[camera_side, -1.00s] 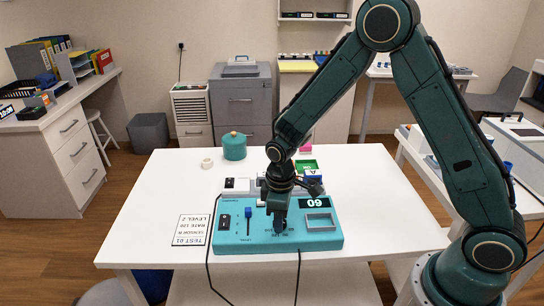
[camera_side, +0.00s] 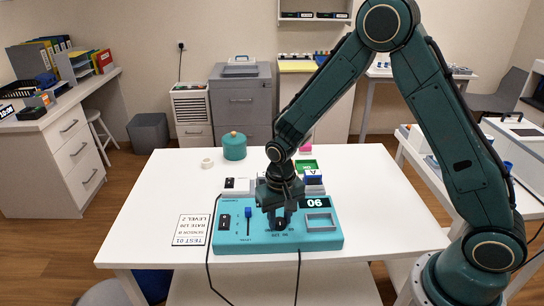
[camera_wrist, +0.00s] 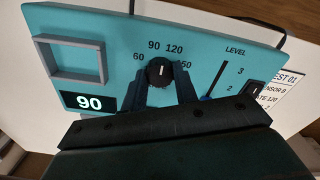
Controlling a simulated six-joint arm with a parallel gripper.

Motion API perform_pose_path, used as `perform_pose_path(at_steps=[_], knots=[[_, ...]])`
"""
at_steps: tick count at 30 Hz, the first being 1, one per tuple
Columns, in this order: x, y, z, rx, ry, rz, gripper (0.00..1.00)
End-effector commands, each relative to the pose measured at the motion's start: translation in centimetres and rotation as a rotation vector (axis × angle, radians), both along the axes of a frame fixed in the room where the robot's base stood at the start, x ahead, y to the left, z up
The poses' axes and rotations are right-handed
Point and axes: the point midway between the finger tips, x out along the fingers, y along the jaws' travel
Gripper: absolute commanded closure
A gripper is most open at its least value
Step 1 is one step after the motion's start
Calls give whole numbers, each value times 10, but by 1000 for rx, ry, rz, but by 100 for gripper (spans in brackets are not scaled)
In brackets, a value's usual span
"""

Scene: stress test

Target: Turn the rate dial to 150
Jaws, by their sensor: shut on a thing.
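The teal control panel (camera_side: 262,243) lies on the white table. The round black rate dial (camera_wrist: 160,71) sits among the printed 60, 90, 120 and 150 in the wrist view. Its white pointer line points up, roughly at 90 to 120. My gripper (camera_wrist: 161,84) comes down over the dial, with a dark finger on each side, shut on it. In the side view my gripper (camera_side: 280,218) hides most of the dial.
A level slider (camera_side: 248,220) and a black switch (camera_side: 225,222) are on the panel left of my gripper. A grey square frame (camera_side: 319,222) is on its right. A printed card (camera_side: 192,230) lies left of the panel. A teal pot (camera_side: 234,147) stands behind.

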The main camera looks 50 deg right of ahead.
Motion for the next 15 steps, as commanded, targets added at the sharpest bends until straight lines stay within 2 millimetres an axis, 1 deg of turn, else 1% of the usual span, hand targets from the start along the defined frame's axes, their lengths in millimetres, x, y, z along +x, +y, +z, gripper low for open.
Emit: perform_pose_path(at_steps=[15], knots=[[1,0,0,0,-2,-492,94]])
